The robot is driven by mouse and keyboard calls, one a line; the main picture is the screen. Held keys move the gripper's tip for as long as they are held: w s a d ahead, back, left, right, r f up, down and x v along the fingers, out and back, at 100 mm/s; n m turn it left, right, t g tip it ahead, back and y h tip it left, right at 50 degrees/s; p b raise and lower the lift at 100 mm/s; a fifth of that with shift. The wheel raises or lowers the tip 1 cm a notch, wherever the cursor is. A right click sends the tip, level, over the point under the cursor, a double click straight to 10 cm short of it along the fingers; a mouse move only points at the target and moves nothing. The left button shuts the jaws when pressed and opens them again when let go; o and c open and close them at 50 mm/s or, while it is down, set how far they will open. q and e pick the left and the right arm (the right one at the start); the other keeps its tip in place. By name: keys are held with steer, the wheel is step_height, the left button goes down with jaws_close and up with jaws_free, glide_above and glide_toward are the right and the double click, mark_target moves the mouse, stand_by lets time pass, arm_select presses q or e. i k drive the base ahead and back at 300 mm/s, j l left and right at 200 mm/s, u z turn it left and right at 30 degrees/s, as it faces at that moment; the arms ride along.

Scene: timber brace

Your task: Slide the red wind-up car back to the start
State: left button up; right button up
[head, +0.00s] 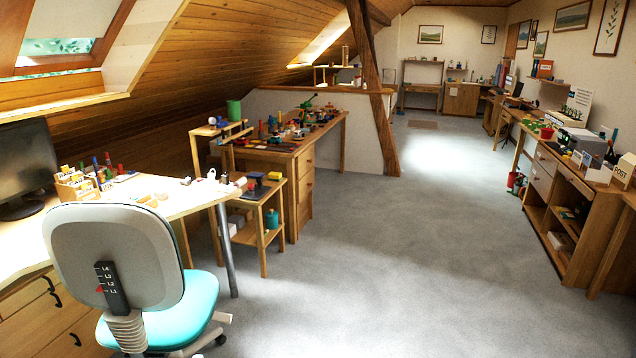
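I cannot make out a red wind-up car for certain. Small red items show on the low wooden side stand (262,196) and among the toys on the wooden workbench (290,147), too small to identify. A small red mark (99,290) sits beside a black strip with white marks on the back of the office chair (140,255); it looks like a pointer, not a car. No start mark or track can be told apart. Neither of my grippers is in view.
The office chair stands in front of the white desk (180,202) at the left. A desk leg (226,250) and a slanted timber post (372,90) are obstacles. The grey carpet (430,250) is clear in the middle. Wooden cabinets (560,215) line the right side.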

mark_target(242, 141)
steer(key=i, duration=2.1)
steer(key=i+u, duration=0.1)
steer(key=i, duration=0.95)
steer(key=i+l, duration=0.15)
steer(key=i, duration=0.9)
steer(key=i+l, duration=0.15)
steer(key=i, duration=0.9)
